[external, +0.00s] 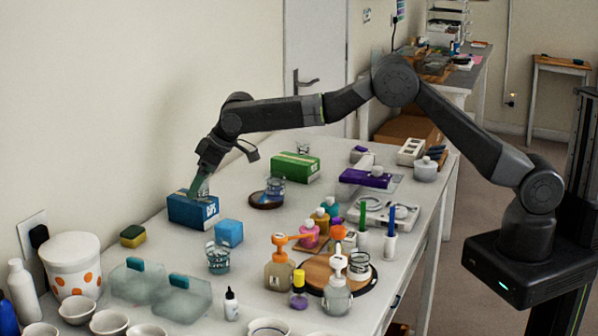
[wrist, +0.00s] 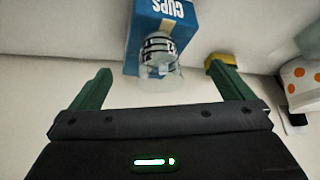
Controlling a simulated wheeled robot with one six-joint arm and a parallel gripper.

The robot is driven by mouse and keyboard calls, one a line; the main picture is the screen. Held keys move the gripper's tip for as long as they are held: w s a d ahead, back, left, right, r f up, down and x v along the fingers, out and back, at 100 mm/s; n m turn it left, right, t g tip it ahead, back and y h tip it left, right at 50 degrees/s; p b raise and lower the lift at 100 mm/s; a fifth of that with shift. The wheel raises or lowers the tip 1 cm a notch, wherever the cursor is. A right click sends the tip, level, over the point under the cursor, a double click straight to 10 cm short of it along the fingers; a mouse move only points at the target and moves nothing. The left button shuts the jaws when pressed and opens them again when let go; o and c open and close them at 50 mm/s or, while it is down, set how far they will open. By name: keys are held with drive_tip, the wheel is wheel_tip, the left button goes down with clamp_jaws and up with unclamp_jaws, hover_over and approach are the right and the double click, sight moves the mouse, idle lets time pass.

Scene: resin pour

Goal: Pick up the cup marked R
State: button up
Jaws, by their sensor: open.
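A clear cup with dark markings (wrist: 158,55) stands against the blue CUPS box (wrist: 172,12) in the wrist view, roughly centred between my fingertips and apart from both. I cannot read a letter on it. My gripper (wrist: 160,70) is open and empty, with its green fingers on either side. In the external view my gripper (external: 196,188) reaches down by the blue box (external: 190,212), partly hiding the cup there. Other clear cups stand at the front (external: 218,260), on a dark round coaster (external: 266,200) and on a wooden board (external: 359,267). No R is readable on any.
A small blue box (external: 229,233), a yellow-green sponge (external: 133,236) and a green box (external: 295,168) stand around the arm's end. Pump bottles (external: 279,268) and several small bottles crowd the table's middle. A dotted white pot (external: 70,264) and bowls stand front left.

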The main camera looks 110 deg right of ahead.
idle(0.3)
drive_tip(key=c, duration=0.5)
